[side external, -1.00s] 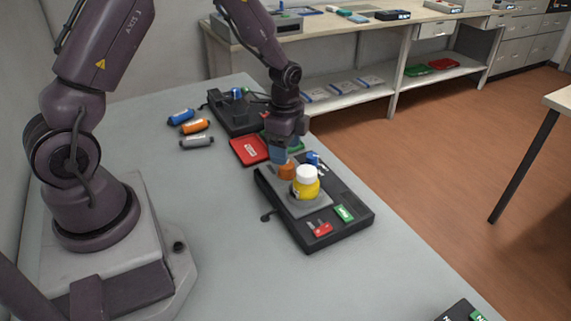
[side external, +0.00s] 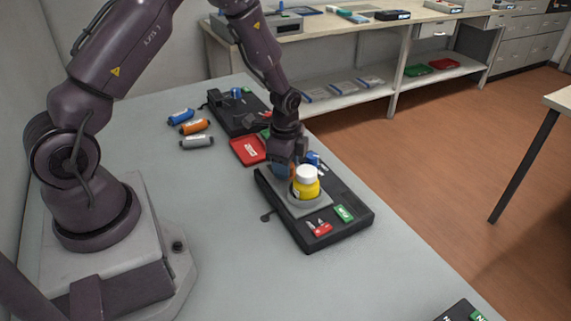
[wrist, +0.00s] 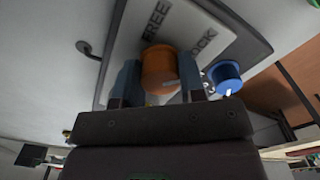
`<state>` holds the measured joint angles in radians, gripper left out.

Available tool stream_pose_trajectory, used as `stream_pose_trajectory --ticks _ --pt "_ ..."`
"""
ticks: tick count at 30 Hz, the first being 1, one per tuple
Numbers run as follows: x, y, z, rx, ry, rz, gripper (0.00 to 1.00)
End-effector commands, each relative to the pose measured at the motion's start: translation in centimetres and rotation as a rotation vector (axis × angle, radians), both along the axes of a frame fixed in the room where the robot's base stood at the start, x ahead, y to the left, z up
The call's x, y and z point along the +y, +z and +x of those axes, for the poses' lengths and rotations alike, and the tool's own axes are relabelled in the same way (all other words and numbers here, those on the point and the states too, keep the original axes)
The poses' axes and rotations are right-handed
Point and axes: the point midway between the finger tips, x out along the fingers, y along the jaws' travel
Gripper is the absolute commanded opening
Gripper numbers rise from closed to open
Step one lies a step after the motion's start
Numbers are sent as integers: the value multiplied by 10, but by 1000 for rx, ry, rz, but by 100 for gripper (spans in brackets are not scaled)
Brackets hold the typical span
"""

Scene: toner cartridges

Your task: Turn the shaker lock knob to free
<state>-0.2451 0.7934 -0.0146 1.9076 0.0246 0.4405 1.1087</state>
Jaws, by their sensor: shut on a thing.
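The shaker (side external: 318,222) is a black base with a grey top plate on the bench. A yellow bottle with a white cap (side external: 306,182) stands on it. The orange lock knob (wrist: 159,68) sits on the plate near the words FREE (wrist: 155,20) and LOCK (wrist: 203,45). The knob has a pale mark on its lower right, as seen in the wrist view. My gripper (wrist: 158,82) is shut on the orange knob, one blue-grey finger on each side. In the side view my gripper (side external: 284,170) hides most of the knob.
A blue knob (wrist: 226,74) stands close to my right finger in the wrist view. Red (side external: 320,229) and green (side external: 344,213) parts sit on the base's near end. A red tray (side external: 248,150), another black device (side external: 236,112) and several cartridges (side external: 195,126) lie farther back.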

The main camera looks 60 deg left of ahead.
Motion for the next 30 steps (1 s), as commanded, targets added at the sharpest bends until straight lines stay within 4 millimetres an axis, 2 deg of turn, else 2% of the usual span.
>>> stream_pose_trajectory --ticks 11,30 --pt "0 0 0 1 89 1 14" --pt "-1 1 -1 0 652 1 14"
